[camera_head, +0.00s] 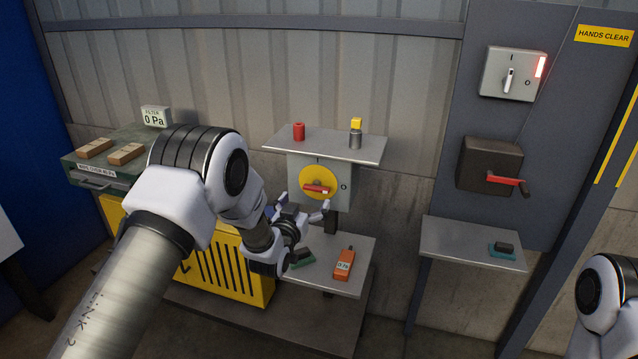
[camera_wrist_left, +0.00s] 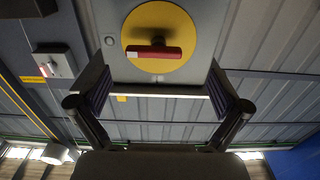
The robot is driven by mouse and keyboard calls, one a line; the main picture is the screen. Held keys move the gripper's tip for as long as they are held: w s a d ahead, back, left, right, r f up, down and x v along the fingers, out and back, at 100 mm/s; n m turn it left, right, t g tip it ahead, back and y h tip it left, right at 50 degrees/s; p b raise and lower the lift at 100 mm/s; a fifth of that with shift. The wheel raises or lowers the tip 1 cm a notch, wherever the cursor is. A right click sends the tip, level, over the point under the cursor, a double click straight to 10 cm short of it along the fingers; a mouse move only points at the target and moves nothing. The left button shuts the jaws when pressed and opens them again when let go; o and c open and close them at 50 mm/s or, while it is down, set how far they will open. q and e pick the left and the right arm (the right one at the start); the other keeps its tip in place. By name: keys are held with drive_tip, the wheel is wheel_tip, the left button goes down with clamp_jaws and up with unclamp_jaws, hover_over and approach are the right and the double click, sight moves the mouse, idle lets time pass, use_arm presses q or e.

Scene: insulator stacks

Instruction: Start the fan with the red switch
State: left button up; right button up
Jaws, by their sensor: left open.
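The red switch handle (camera_head: 317,188) sits across a yellow disc (camera_head: 311,178) on a grey box under a small shelf. It lies roughly level, its end toward the "O" mark at the right; an "I" mark is above. My left gripper (camera_head: 303,208) is open in front of the box, just below the disc. In the left wrist view the red handle (camera_wrist_left: 153,52) with its white end is beyond the open fingers (camera_wrist_left: 160,92), apart from them. A yellow slotted cabinet (camera_head: 232,272), possibly the fan housing, is partly behind my left arm. My right gripper is out of view.
A filter display (camera_head: 155,116) reads 0 Pa. A red cylinder (camera_head: 299,131) and a yellow-topped cylinder (camera_head: 355,138) stand on the shelf. An orange device (camera_head: 344,264) lies on the lower table. A rotary switch (camera_head: 510,80) and red-levered dark box (camera_head: 488,166) are at right.

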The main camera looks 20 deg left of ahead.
sight(315, 189)
use_arm(q)
drive_tip(key=shift+w+a+p, duration=0.1)
drive_tip(key=shift+w+p, duration=0.2)
drive_tip(key=shift+w, duration=0.7)
drive_tip(key=w+d, duration=0.1)
drive_tip(key=w+r+p, duration=0.1)
drive_tip(key=w, duration=0.1)
drive_tip(key=shift+d, duration=0.4)
drive_tip(key=shift+w+a+f, duration=0.1)
drive_tip(key=shift+w, duration=0.25)
drive_tip(key=shift+w+a+f, duration=0.35)
drive_tip(key=shift+s+d+r, duration=0.15)
drive_tip(key=shift+d+r, duration=0.05)
drive_tip(key=c, duration=1.1)
drive_tip(key=shift+a, duration=0.1)
drive_tip(key=shift+c, duration=0.3)
